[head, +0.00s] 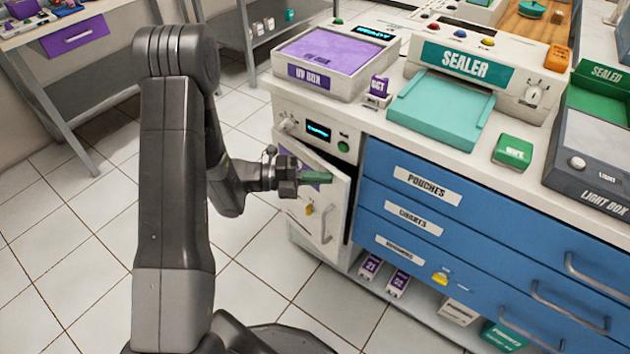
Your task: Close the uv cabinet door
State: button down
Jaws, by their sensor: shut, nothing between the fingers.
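The UV cabinet door (311,222) is a pale panel with a vertical metal handle, a purple label and a small yellow mark. It stands ajar, with a dark gap along its right edge beside the blue drawers. Its control panel (317,131), with a knob, a lit display and a green button, is just above. My gripper (318,178) is shut and empty, with green fingertips at the upper part of the door. The fingertips overlap the door in this view; I cannot tell whether they touch it. My gripper hides part of the purple label.
Blue drawers (413,200) with bar handles stand right of the door. A purple UV box (335,57), a sealer (465,65) and a light box (600,150) sit on the counter above. Tiled floor (75,240) is open at the left.

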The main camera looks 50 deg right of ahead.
jog(key=shift+s+d+r+p, duration=0.15)
jog(key=shift+d+p, duration=0.15)
jog(key=shift+p, duration=0.05)
jog(key=shift+s+d+p, duration=0.25)
jog(key=shift+d+p, duration=0.2)
jog(key=shift+d, duration=0.45)
jog(key=shift+a, duration=0.1)
jog(key=w+a+p, duration=0.2)
jog(key=w+a, duration=0.5)
jog(key=a, duration=0.4)
